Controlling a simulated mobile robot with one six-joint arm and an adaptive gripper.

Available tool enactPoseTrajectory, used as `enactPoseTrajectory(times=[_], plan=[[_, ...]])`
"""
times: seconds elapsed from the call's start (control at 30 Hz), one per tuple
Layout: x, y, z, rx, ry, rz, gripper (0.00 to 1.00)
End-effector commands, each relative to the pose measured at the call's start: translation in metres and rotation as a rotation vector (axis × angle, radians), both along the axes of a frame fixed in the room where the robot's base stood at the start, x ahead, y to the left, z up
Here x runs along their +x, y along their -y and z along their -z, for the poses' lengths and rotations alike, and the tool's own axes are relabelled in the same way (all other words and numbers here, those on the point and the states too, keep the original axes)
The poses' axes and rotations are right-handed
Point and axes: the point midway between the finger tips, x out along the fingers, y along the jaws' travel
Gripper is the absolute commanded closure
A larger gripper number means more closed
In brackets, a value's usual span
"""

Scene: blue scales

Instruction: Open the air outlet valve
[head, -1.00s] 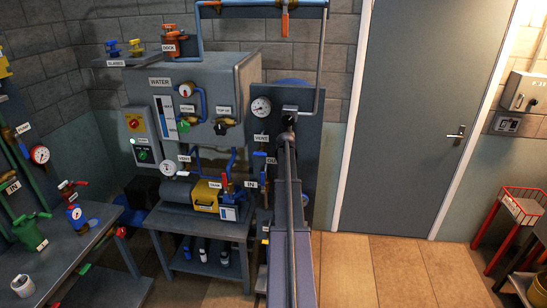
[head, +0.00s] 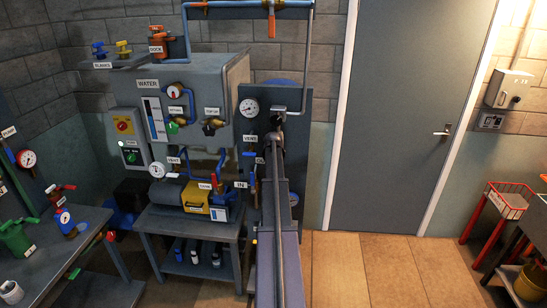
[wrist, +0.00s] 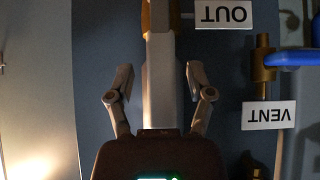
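In the wrist view, which shows the panel upside down, the OUT label (wrist: 223,14) sits beside a brass-coloured fitting (wrist: 159,14). A pale grey upright bar (wrist: 160,80) runs from that fitting down between the fingers of my gripper (wrist: 160,97); I cannot tell whether it is a pipe or a lever. My gripper is open, with a finger apart from the bar on each side. In the head view my arm covers the gripper and the outlet fitting; the dark gauge panel (head: 313,135) shows behind it.
The vent valve with a blue handle (wrist: 295,58) and VENT label (wrist: 269,115) is close on the right in the wrist view. In the head view, the pressure gauge (head: 249,108), water unit (head: 228,75) and pump table (head: 188,217) stand left. Floor before the door (head: 395,120) is clear.

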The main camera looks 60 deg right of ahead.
Motion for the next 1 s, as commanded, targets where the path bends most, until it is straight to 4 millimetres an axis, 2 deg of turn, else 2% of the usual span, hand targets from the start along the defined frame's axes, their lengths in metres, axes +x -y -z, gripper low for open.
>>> enactPoseTrajectory(times=[0.57,1.0], plan=[[0.000,0.000,0.000,0.002,-0.001,0.000,0.31],[0.002,-0.032,0.009,0.031,-0.015,-0.016,0.31]])
